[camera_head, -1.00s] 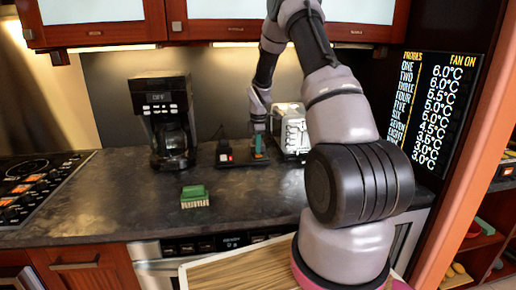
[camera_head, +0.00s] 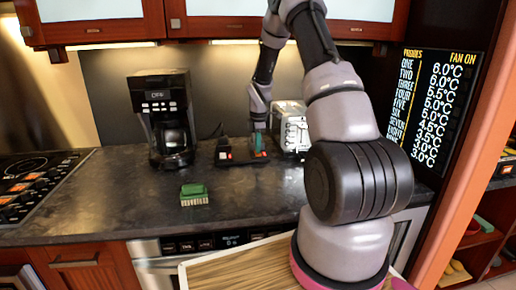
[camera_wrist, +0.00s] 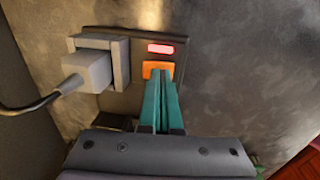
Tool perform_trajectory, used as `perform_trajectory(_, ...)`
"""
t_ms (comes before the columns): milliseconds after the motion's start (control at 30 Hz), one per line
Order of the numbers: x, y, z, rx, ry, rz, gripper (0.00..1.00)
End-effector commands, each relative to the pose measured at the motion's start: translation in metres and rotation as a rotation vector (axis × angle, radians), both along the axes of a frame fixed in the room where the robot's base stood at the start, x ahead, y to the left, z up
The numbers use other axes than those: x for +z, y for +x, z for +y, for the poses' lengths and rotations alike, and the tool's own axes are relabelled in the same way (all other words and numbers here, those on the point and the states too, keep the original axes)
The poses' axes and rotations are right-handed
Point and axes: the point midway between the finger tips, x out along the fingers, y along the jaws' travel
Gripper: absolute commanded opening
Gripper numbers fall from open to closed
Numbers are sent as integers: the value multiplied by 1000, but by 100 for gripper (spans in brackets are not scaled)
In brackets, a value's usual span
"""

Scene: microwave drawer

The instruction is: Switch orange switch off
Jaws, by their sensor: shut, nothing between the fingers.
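The orange switch (camera_wrist: 157,69) sits on a dark board (camera_wrist: 120,38) in the wrist view. A red indicator (camera_wrist: 160,49) beside it is lit. My gripper (camera_wrist: 160,80) has teal fingers, shut together, with their tips right at the near edge of the switch. The tips seem to touch it, and they hide part of it. In the head view my gripper (camera_head: 258,152) points down at the right part of the board (camera_head: 240,160) on the counter. The switch cannot be made out for sure there.
A grey plug (camera_wrist: 88,72) with a dark cable sits in the board left of my fingers. A coffee maker (camera_head: 168,125) stands left of the board, and a silver toaster (camera_head: 291,130) stands close on the right. A green-and-cream block (camera_head: 194,195) lies in front on the open counter.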

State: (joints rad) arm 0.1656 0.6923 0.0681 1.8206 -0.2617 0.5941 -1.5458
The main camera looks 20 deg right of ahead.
Motion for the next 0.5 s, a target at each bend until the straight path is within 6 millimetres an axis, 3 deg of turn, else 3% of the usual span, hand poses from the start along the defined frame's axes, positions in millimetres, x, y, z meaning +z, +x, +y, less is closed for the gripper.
perform_trajectory(500, 90, -10, 2, 0, 0, -2, 0)
